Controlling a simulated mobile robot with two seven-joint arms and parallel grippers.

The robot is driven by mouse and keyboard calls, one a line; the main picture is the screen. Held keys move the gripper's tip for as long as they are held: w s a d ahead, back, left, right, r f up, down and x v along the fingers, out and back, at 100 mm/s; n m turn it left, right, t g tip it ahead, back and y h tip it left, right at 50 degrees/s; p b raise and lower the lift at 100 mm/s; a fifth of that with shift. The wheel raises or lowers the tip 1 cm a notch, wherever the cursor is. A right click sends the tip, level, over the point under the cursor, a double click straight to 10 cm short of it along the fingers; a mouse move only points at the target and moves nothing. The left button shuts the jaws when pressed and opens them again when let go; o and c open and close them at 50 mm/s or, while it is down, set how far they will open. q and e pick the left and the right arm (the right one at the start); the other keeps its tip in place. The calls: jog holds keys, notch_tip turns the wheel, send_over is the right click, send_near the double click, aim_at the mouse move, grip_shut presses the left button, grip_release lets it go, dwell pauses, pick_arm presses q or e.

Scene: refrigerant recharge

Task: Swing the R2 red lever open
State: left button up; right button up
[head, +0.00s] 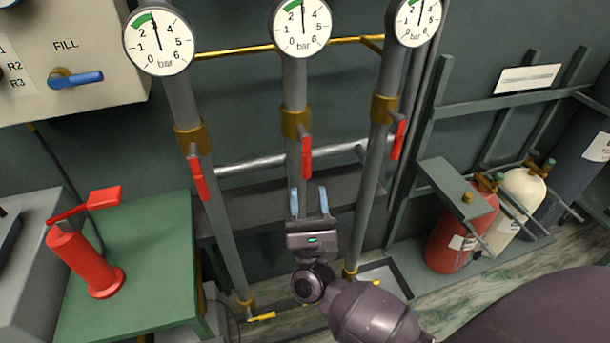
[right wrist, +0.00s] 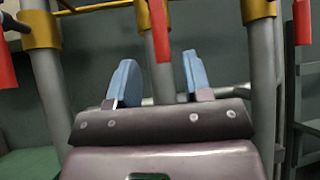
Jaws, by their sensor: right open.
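Three grey pipes carry pressure gauges and brass valve collars, each with a red lever hanging down. No R2 label shows on the pipes; the middle red lever (head: 306,157) hangs along the middle pipe (head: 294,90), below its brass collar (head: 294,122). My right gripper (head: 309,194) is open and empty just below this lever, its blue fingers pointing up. In the right wrist view the middle red lever (right wrist: 159,30) shows above and between the spread fingertips (right wrist: 157,64), with no contact visible. My left gripper is not in view.
The left red lever (head: 197,177) and right red lever (head: 398,140) flank the middle one. A silver horizontal pipe (head: 248,166) runs behind. A green bench (head: 140,260) with a red pump (head: 90,262) stands left; gas cylinders (head: 462,235) stand right. A panel (head: 100,35) hangs upper left.

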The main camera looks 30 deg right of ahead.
jog(key=v, duration=0.4)
jog(key=shift+s+a+f, duration=0.1)
jog(key=shift+s+f, duration=0.05)
jog(key=shift+f, duration=0.05)
dwell(0.4)
